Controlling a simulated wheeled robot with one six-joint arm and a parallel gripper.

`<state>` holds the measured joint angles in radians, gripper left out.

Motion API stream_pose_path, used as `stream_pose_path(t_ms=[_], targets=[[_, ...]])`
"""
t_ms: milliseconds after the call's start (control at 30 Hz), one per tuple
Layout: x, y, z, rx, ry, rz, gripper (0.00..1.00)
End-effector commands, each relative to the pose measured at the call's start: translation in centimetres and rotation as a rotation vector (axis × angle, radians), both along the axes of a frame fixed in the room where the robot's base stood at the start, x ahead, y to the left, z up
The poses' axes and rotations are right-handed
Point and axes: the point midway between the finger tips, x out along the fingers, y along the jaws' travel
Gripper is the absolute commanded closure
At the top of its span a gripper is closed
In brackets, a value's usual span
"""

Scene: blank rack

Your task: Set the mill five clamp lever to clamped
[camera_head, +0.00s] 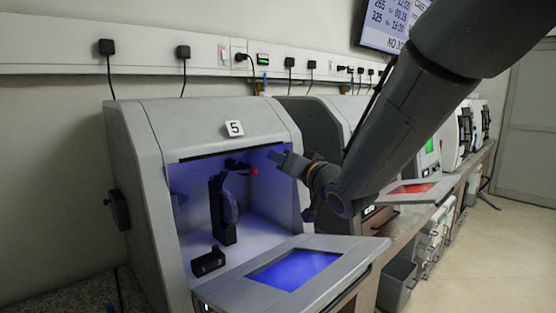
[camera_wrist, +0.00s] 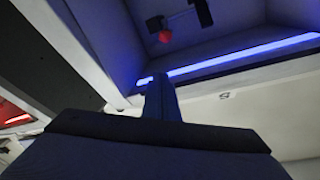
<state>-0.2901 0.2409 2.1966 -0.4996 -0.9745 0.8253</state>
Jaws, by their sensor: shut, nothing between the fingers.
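Mill five (camera_head: 152,150) is a grey machine with a "5" label (camera_head: 234,128) on top, its front open and lit blue inside. The red knob also shows near the top of the wrist view (camera_wrist: 165,36). My gripper (camera_head: 276,156) is shut and empty at the upper right of the opening, right of the knob and apart from it. Its fingers (camera_wrist: 161,97) point toward the chamber in the wrist view.
The mill's lowered front panel with a blue screen (camera_head: 294,270) juts out below the opening. A small black block (camera_head: 208,262) lies on the chamber floor. More machines stand along the bench to the right, one with a red screen (camera_head: 405,193). A grey bin (camera_head: 398,284) stands below.

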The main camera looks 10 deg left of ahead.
Motion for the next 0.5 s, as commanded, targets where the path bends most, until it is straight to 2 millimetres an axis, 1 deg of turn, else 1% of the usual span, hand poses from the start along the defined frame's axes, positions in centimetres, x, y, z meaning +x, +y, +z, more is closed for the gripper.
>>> stream_pose_path(t_ms=[33,100,367,500], targets=[[0.7,0.8,0.1,0.000,0.002,0.002,1.00],[1.8,1.6,0.2,0.000,0.002,0.001,1.00],[5.1,4.4,0.4,-0.001,0.001,0.000,1.00],[4.1,4.7,-1.3,-0.001,0.005,0.000,1.00]])
